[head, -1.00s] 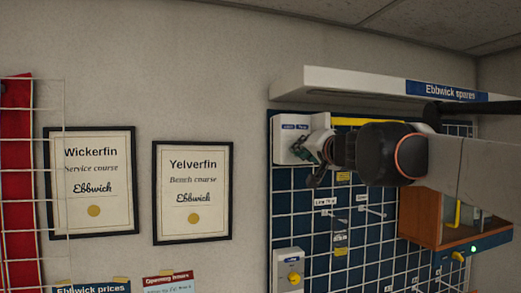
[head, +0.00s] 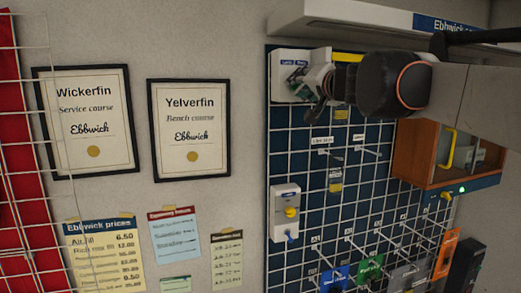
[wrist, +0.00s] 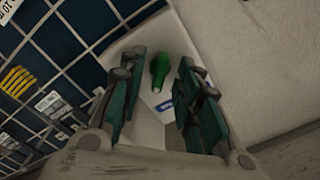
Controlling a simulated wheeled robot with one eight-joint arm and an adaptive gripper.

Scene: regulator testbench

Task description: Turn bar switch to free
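A white switch box (head: 288,84) with two blue labels is at the top left of the blue grid wall, partly hidden by my gripper (head: 315,84). In the wrist view, a green bar-shaped knob (wrist: 160,70) with a pale tip sits on the white panel (wrist: 178,42). A blue label (wrist: 165,105) is near its tip; its words are not legible. My gripper (wrist: 160,78) is open, with its dark green fingers on either side of the knob and visible gaps to it. I cannot tell how deep the fingers reach around it.
A second white box (head: 284,225) with a yellow and a blue knob is lower on the grid (head: 300,165). A white shelf (head: 345,22) runs above. A wooden cabinet (head: 408,152) is at the right. Coloured bins (head: 370,270) are below.

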